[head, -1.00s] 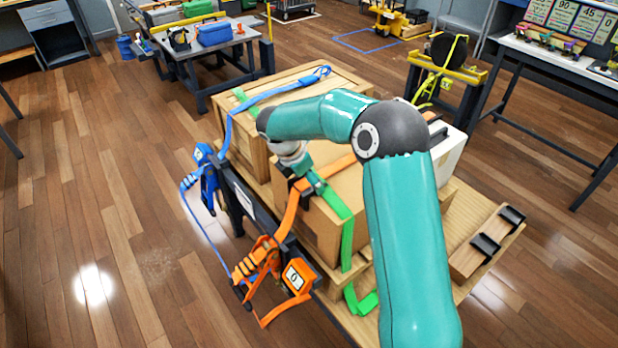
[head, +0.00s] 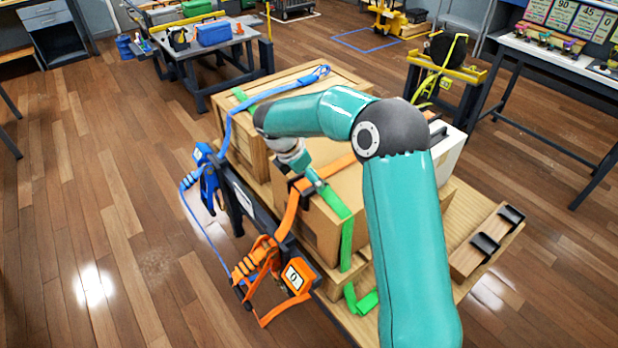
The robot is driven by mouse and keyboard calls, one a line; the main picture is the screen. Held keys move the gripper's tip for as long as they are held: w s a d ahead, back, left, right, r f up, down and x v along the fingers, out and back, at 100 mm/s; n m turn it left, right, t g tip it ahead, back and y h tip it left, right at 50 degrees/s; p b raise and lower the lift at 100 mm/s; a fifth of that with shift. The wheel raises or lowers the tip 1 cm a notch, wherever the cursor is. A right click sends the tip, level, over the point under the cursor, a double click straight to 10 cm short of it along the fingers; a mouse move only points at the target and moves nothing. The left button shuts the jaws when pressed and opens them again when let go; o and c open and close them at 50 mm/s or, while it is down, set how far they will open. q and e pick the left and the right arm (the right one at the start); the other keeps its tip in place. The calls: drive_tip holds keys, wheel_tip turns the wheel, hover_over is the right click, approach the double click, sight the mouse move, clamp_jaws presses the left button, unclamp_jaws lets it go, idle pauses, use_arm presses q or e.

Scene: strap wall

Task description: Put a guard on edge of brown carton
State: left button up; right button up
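The brown carton (head: 326,232) sits on the wooden cart, with an orange strap (head: 291,212) and a green strap (head: 347,245) running down it. A black guard (head: 299,187) appears at the carton's upper left edge by the orange strap; its exact seating is too small to tell. Two more black guards (head: 511,215) (head: 485,246) are on a wooden block at the right. My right gripper (head: 314,178) is over the carton's top near that edge, close to the black piece. Its fingertips are too small and partly hidden to read. My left gripper is not in view.
A wooden crate (head: 255,150) with a blue strap (head: 228,125) stands behind the carton. A white box (head: 447,155) is behind my arm. Orange (head: 296,278) and blue (head: 207,180) ratchets hang on the cart's left side. The floor at left is clear.

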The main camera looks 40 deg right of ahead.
drive_tip(key=s+v, duration=0.1)
drive_tip(key=v, duration=1)
drive_tip(key=s+a+f+m+y, duration=0.1)
drive_tip(key=a+f+m+y, duration=0.15)
drive_tip(key=a+f, duration=0.7)
drive_tip(key=s+a+f+m+y, duration=0.1)
drive_tip(key=a+f+m+y, duration=0.15)
drive_tip(key=a+f, duration=0.7)
drive_tip(key=s+a+f+m+y, duration=0.1)
drive_tip(key=s+a+f+m, duration=0.1)
drive_tip(key=s+f+m, duration=0.2)
drive_tip(key=s+a+f+m+y, duration=0.1)
drive_tip(key=s+a+f+m, duration=0.2)
drive_tip(key=s+f+m, duration=0.2)
drive_tip(key=s+a+f+m+t+y, duration=0.1)
drive_tip(key=s+a+f+m, duration=0.1)
drive_tip(key=s+f+m, duration=0.3)
drive_tip(key=s+f, duration=0.2)
drive_tip(key=s, duration=0.2)
drive_tip(key=shift+a+y, duration=0.3)
drive_tip(key=shift+f, duration=0.1)
